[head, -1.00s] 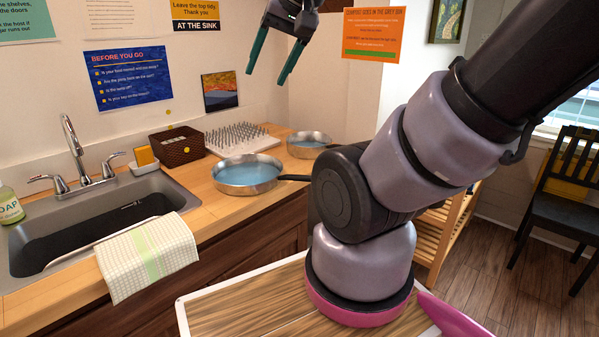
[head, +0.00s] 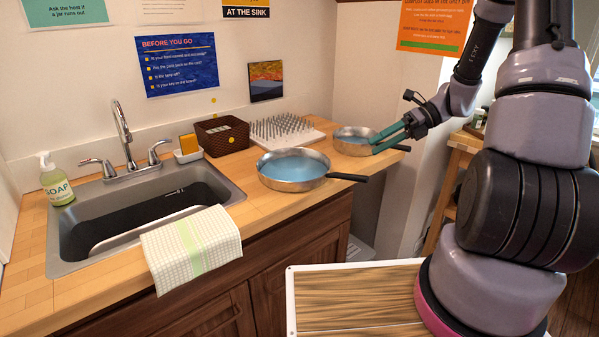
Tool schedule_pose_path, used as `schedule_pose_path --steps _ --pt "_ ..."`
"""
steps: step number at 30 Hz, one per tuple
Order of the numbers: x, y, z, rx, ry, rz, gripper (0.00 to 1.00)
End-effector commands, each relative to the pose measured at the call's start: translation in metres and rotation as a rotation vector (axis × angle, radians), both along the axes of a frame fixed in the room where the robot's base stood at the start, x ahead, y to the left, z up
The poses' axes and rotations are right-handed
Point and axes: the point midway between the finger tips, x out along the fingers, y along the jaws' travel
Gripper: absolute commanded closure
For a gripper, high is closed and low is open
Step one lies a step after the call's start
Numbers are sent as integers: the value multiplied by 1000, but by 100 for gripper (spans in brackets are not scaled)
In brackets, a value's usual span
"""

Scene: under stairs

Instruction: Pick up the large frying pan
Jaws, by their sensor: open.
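The large frying pan (head: 292,184) sits on the wooden counter, right of the sink. Its inside is blue, its wall is metal, and its dark handle (head: 346,177) points right, past the counter's front edge. A smaller pan (head: 352,147) of the same look sits behind it to the right. My gripper (head: 374,143) has two green fingers and is open. It is at the smaller pan's right side, above and to the right of the large pan and apart from it. The fingers overlap the smaller pan in the picture; I cannot tell whether they touch it.
A sink (head: 140,215) with a tap (head: 122,135) is at the left, with a towel (head: 191,248) over its front edge. A soap bottle (head: 55,180), a sponge holder (head: 188,152), a dark basket (head: 222,136) and a spiked drying mat (head: 286,130) stand on the counter.

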Motion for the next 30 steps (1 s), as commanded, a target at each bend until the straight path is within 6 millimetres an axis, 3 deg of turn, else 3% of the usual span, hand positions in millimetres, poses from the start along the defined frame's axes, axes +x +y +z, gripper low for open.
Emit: schedule_pose_path --steps 1,6,12,17,25,30 --pt "6 -6 -20 65 107 -80 37" --pt "26 -20 -72 274 434 -320 37" --pt "37 -31 -110 435 669 -477 37" --pt "41 -32 -123 496 751 -525 37" --pt "49 6 -128 501 762 -529 37" --pt "52 19 -129 500 760 -531 37"
